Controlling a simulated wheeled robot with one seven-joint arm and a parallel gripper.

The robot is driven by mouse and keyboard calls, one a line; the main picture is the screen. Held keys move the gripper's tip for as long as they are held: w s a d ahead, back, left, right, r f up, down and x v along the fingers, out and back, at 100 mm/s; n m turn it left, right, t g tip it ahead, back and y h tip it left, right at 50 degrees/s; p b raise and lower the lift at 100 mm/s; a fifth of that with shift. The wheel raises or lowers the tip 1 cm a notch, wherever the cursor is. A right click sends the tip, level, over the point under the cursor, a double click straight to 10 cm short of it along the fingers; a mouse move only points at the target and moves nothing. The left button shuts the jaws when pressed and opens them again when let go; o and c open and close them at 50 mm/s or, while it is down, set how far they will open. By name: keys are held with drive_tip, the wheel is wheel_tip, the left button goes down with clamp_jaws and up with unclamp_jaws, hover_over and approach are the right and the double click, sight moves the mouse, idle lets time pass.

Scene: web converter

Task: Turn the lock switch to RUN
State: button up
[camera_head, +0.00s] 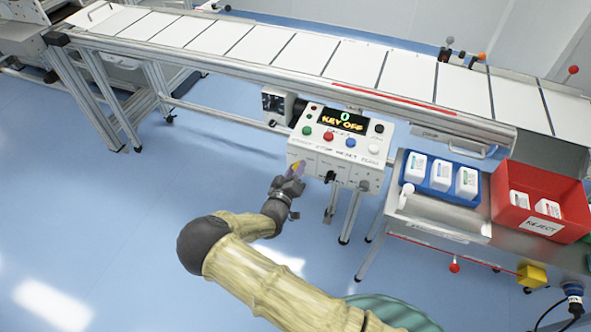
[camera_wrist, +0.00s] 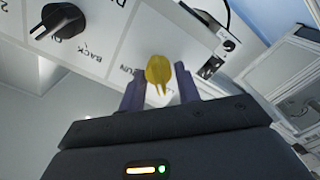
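The yellow lock switch (camera_wrist: 159,72) is on the white face of the control box (camera_head: 338,143). In the wrist view its narrow end points down toward my gripper. Letters that look like the end of "RUN" show just left of it. My gripper (camera_wrist: 160,88) has its two dark fingers one on each side of the yellow switch, very close to it. I cannot tell whether the fingers press on it. In the head view my gripper (camera_head: 294,172) is at the box's lower left corner and partly hides the switch. The display (camera_head: 342,121) reads "KEY OFF".
A black selector knob (camera_wrist: 58,21) with a "BACK" label is left of the switch in the wrist view. The conveyor (camera_head: 300,52) runs behind the box. A blue tray (camera_head: 428,188) of white bottles and a red reject bin (camera_head: 508,212) stand right.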

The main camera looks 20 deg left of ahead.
drive_tip(key=c, duration=0.5)
drive_tip(key=shift+c, duration=0.2)
drive_tip(key=shift+m, duration=0.4)
drive_tip(key=m+b, duration=0.2)
drive_tip(key=m, duration=0.1)
drive_tip(key=shift+d+f, duration=0.1)
drive_tip(key=m+b, duration=0.3)
drive_tip(key=m, duration=0.1)
drive_tip(key=shift+d+m, duration=0.1)
drive_tip(key=shift+m, duration=0.3)
drive_tip(key=m+b, duration=0.4)
drive_tip(key=m, duration=0.1)
drive_tip(key=shift+d+f, duration=0.1)
drive_tip(key=m+b, duration=0.3)
drive_tip(key=m, duration=0.1)
drive_tip(key=shift+s+b, duration=0.1)
drive_tip(key=shift+b, duration=0.2)
drive_tip(key=shift+m, duration=0.3)
